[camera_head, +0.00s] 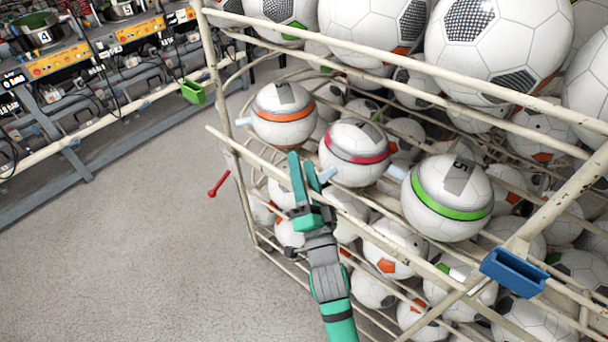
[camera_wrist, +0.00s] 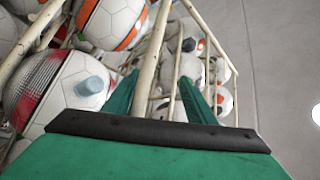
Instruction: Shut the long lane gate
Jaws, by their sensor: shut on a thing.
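A long cream bar (camera_head: 250,150) runs along the front of the ball cage, before three balls; it appears to be the gate, though I cannot tell for certain. Its left end sticks out past the cage's corner post. My green gripper (camera_head: 303,172) is at the middle of this bar with a finger on each side. In the wrist view the bar (camera_wrist: 152,60) passes between the two green fingers (camera_wrist: 157,85), and I am shut on it. The dark palm edge hides the nearer part of the bar.
Balls with an orange band (camera_head: 283,132), a pink band (camera_head: 343,172) and a green band (camera_head: 440,213) sit close behind the bar. A blue bin (camera_head: 513,271) is at the right, a green bin (camera_head: 193,91) at the left. A red handle (camera_head: 219,184) shows over open floor.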

